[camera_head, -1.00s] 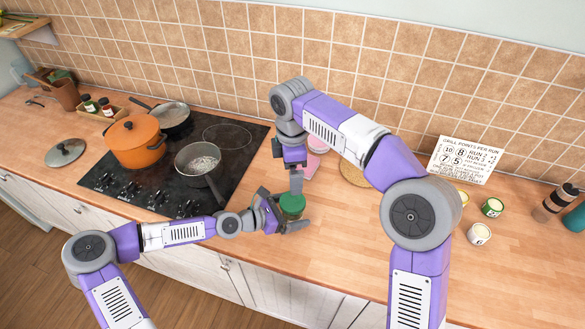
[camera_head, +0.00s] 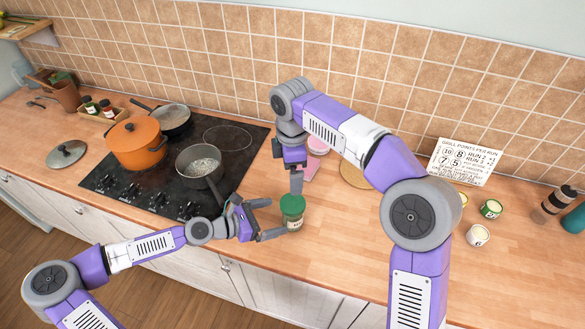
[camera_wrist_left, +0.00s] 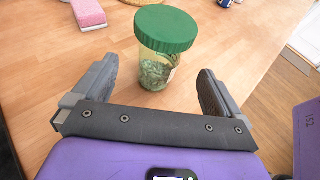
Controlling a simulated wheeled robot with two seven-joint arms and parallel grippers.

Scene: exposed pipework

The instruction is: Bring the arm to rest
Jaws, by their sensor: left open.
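My left gripper (camera_head: 265,219) is open, low over the counter's front edge. Just beyond its fingertips a jar with a green lid (camera_head: 292,211) stands upright on the counter. In the left wrist view the jar (camera_wrist_left: 160,55) stands ahead of the two spread fingers (camera_wrist_left: 155,95), and I see leafy green contents through its clear wall. My right arm reaches over the counter, and its gripper (camera_head: 296,180) points down just behind the jar. Whether the right gripper is open or shut is unclear.
The black cooktop (camera_head: 110,179) at left holds an orange pot (camera_head: 137,145) and two pans. A pink sponge (camera_wrist_left: 88,13) lies behind the jar. Small tins (camera_head: 478,235) and a sign (camera_head: 465,160) are at right. The counter between jar and tins is mostly clear.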

